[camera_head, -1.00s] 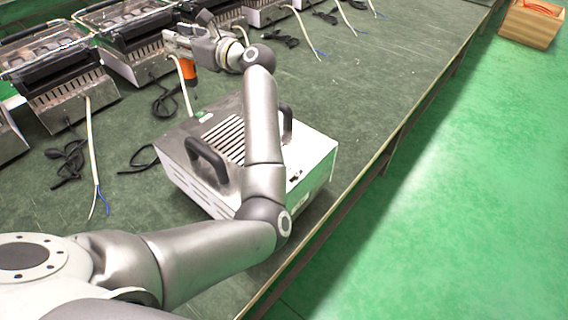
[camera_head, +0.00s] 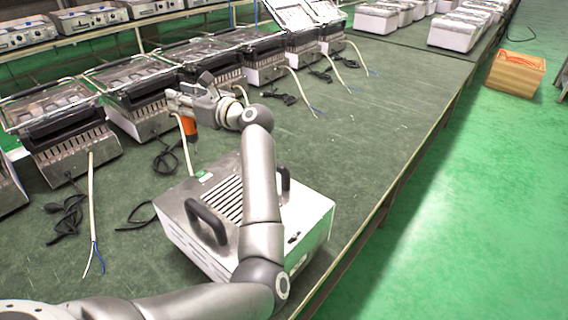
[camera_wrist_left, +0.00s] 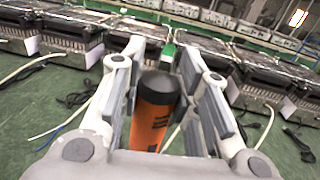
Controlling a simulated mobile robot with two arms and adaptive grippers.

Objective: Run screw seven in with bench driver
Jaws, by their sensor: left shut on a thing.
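An orange driver with a dark end (camera_head: 190,127) is held in my left gripper (camera_head: 178,99) above the bench, beyond the far side of the metal heater unit. In the left wrist view the orange driver (camera_wrist_left: 156,108) stands between the two fingers of my left gripper (camera_wrist_left: 162,70), which are shut on it. The heater unit (camera_head: 318,225) is a white and steel box with a slotted top and two dark handles. My left arm crosses over it and hides part of its top. I cannot make out any screw or the driver's tip. My right gripper is not in view.
Several grill-like appliances (camera_head: 72,145) with loose cables line the bench's far-left side. Several white units (camera_head: 450,36) stand on the far bench. A wooden crate (camera_head: 515,76) stands on the green floor. The bench (camera_head: 375,110) is clear right of the heater unit.

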